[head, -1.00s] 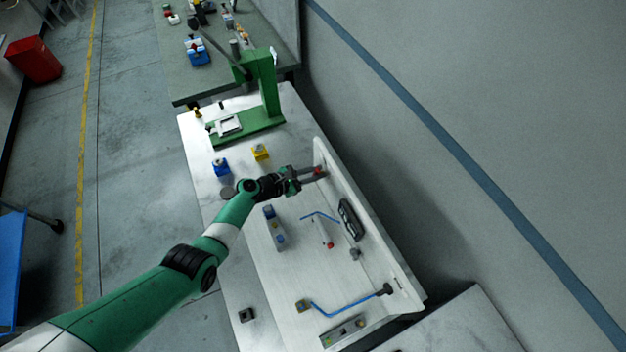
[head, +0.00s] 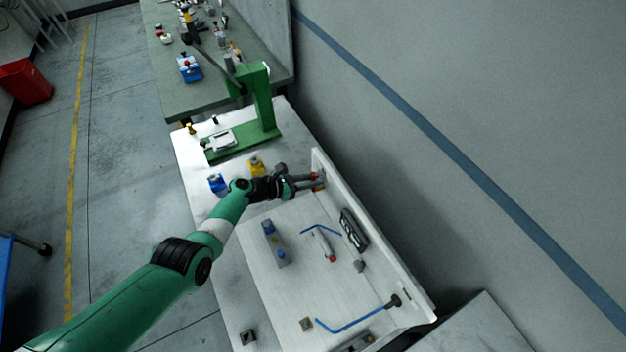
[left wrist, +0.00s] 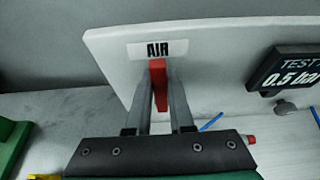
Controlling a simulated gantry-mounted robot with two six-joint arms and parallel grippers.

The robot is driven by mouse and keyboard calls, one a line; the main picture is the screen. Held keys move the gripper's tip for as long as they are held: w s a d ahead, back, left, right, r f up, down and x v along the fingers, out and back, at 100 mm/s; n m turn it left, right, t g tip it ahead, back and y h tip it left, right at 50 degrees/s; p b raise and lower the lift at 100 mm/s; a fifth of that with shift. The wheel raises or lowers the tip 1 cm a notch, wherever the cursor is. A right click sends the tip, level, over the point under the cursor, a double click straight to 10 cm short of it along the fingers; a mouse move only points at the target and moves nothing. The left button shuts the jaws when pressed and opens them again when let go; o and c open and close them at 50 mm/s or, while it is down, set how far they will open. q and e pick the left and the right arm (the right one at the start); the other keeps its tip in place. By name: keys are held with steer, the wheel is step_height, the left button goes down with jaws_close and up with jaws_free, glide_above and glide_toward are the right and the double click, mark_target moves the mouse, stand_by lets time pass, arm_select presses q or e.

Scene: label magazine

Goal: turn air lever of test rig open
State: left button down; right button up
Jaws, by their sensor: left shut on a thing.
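The test rig is a white bench with an upright white panel (head: 376,250) along its right side. The red air lever (left wrist: 158,69) stands just below that label, upright in that picture. My left gripper (left wrist: 160,92) has its two grey fingers on either side of the lever, closed on it. In the head view my left gripper (head: 312,178) reaches the far end of the panel, hiding most of the lever. My right gripper is not in view.
A dark display (head: 353,230) is mounted on the panel; it reads 0.5 bar in the left wrist view (left wrist: 289,73). Blue tubes (head: 350,323), a grey block with blue parts (head: 276,243) and a green press (head: 262,105) stand nearby.

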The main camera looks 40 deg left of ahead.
arm_select(q)
steer(key=c, duration=0.8)
jaws_free()
steer(key=shift+s+a+r+p, duration=0.15)
steer(key=shift+r+p, duration=0.05)
steer(key=shift+p, duration=0.15)
steer(key=p+v, duration=1.1)
steer(key=shift+p, duration=0.3)
